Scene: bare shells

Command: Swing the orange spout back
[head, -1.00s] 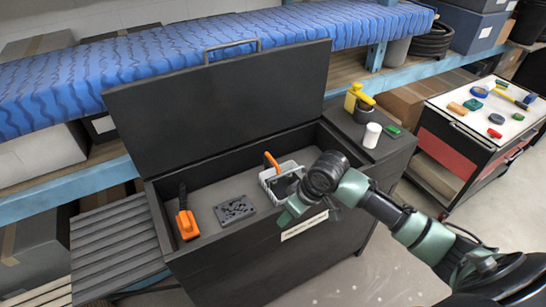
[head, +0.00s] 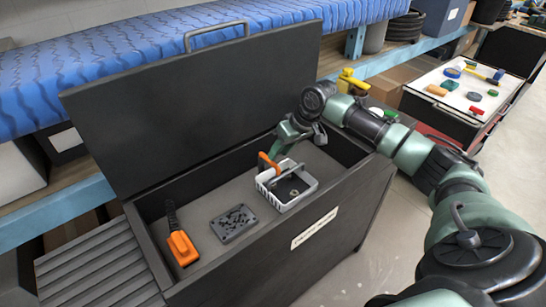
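An orange piece (head: 267,164), likely the spout, stands tilted at the left end of a white basket (head: 309,190) inside a dark open chest (head: 190,285). A dark rounded part lies in the basket. My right gripper (head: 283,148) is over the basket's back edge, pointing down, right beside the top of the orange piece. Its fingertips overlap the orange piece in view, so whether they touch it or are closed on it cannot be told. My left gripper is not in view.
In the chest lie an orange tool with a black end (head: 182,248) and a dark grey plate (head: 233,223). The raised lid (head: 190,105) stands behind. A yellow item (head: 352,80) is beyond my arm. A cart (head: 465,92) with small coloured items stands at right.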

